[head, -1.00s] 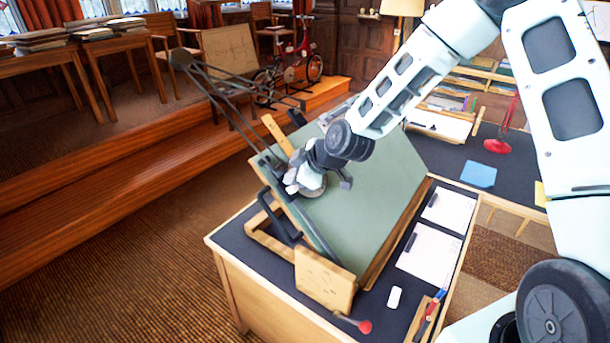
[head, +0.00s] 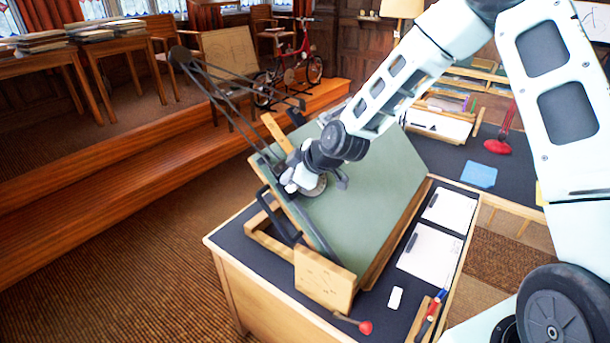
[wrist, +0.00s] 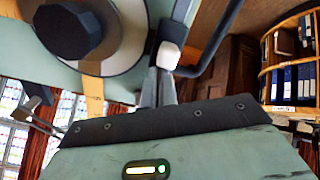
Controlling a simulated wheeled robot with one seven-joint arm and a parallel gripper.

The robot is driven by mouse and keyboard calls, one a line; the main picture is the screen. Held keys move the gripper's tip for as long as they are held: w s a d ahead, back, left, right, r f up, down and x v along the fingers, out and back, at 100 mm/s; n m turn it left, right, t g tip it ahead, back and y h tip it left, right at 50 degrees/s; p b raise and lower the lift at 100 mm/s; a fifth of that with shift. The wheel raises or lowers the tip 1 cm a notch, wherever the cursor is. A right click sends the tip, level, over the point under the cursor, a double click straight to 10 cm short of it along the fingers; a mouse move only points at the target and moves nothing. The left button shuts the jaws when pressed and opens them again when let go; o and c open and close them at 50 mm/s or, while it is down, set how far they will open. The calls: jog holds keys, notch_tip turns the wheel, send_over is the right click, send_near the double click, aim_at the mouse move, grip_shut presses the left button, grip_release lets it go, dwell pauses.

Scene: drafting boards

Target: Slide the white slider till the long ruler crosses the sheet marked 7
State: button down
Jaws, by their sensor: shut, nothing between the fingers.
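A tilted green drafting board (head: 375,195) stands on the desk. A wooden ruler (head: 275,132) sticks out past its upper left edge; in the wrist view it shows behind a round grey disc (wrist: 128,58) with a dark knob. A small white block (wrist: 168,56), apparently the white slider, sits beside the disc near a dark rail. My gripper (wrist: 160,78) is shut and empty, its fingertips close against the white block; contact is unclear. In the head view my gripper (head: 289,184) is at the board's left edge. I cannot read a 7 on any sheet.
A jointed dark lamp arm (head: 215,85) rises behind the board's left side. White sheets (head: 430,250), a small white item (head: 395,298) and a red-tipped lever (head: 364,327) are on the desk. A dark curved bar (wrist: 212,45) is right of my fingers.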

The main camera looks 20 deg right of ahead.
jog(key=shift+s+d+f+b, duration=0.5)
jog(key=shift+s+f+b, duration=0.3)
jog(key=shift+f, duration=0.2)
jog(key=shift+s+d+f+b, duration=0.55)
jog(key=shift+s+f+b, duration=0.3)
jog(key=shift+f, duration=0.15)
jog(key=shift+s+d+f+b, duration=0.5)
jog(key=shift+s+f+b, duration=0.3)
jog(key=shift+f, duration=0.2)
jog(key=shift+s+d+f+b, duration=0.45)
jog(key=shift+s+f+b, duration=0.25)
jog(key=shift+f, duration=0.15)
jog(key=shift+s+d+f+b, duration=0.45)
jog(key=shift+s+f+b, duration=0.15)
jog(key=shift+f, duration=0.2)
jog(key=shift+s+d+f+b, duration=0.45)
jog(key=shift+s+f+b, duration=0.15)
jog(key=shift+s+f, duration=0.2)
jog(key=shift+s+d+f+b, duration=0.45)
jog(key=shift+s+f+b, duration=0.2)
jog(key=shift+f, duration=0.2)
jog(key=shift+s+d+f+b, duration=0.45)
jog(key=shift+s+f+b, duration=0.25)
jog(key=shift+f, duration=0.1)
jog(key=shift+s+d+f+b, duration=0.45)
jog(key=shift+s+f+b, duration=0.2)
jog(key=shift+f, duration=0.2)
jog(key=shift+s+d+f+b, duration=0.5)
jog(key=shift+s+f+b, duration=0.3)
jog(key=shift+f, duration=0.1)
